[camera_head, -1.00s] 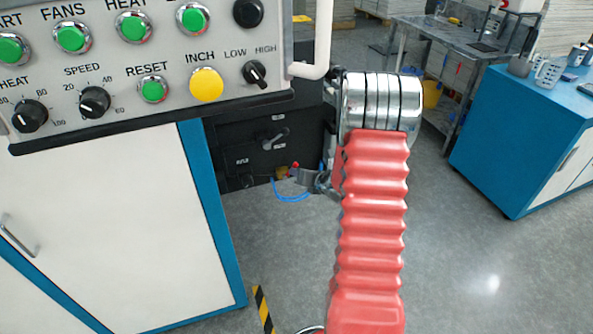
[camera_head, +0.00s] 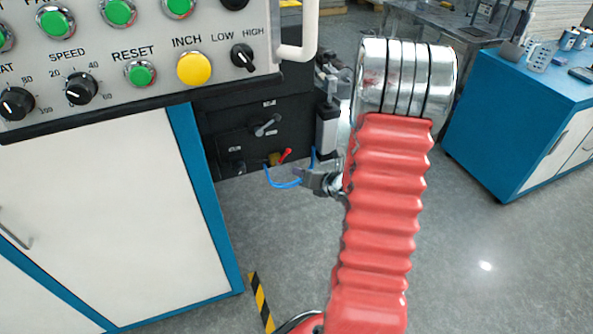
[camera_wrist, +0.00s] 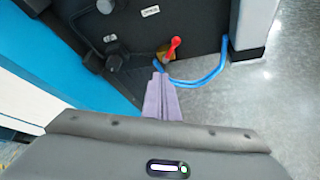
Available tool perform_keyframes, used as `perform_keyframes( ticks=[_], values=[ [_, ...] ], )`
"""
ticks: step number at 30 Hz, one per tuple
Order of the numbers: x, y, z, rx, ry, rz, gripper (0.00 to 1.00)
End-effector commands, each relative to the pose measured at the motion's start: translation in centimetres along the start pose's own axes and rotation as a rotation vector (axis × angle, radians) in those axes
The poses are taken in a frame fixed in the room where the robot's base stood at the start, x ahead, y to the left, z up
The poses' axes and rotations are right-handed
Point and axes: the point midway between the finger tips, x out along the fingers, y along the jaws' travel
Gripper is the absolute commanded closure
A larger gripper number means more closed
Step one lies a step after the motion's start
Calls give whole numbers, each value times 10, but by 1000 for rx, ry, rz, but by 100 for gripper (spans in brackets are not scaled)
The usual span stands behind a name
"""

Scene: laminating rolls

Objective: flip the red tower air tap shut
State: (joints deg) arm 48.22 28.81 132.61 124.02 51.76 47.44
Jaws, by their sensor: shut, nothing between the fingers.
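The red air tap (camera_head: 285,155) is a small red lever on a brass body, low on the dark panel. In the wrist view the red lever (camera_wrist: 173,47) slants up and to the right from its brass body. My gripper (camera_head: 303,176) is just right of and below the tap in the head view. In the wrist view my shut, empty fingers (camera_wrist: 160,76) point at the panel, with their tips just below the brass body. The tips look close to the tap, but I cannot tell whether they touch it.
A blue hose (camera_head: 284,186) loops below the tap, close to my fingers. A grey-black handle (camera_head: 265,125) sits higher on the dark panel. The control panel (camera_head: 110,75) overhangs at upper left, above a white and blue cabinet (camera_head: 110,230). Open floor lies to the right.

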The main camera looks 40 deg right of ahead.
Motion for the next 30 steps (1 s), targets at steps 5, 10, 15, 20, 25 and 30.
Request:
perform_keyframes(
  ticks=[5,10,15,20,25,30],
  values=[
    [-8,2,0,0,-1,0,100],
    [-9,2,-1,0,0,0,100],
    [-8,4,0,-4,1,4,100],
    [-8,25,2,-74,18,45,100],
    [-14,85,5,-292,64,165,100],
    [-32,162,-3,-612,121,334,100]
  ],
)
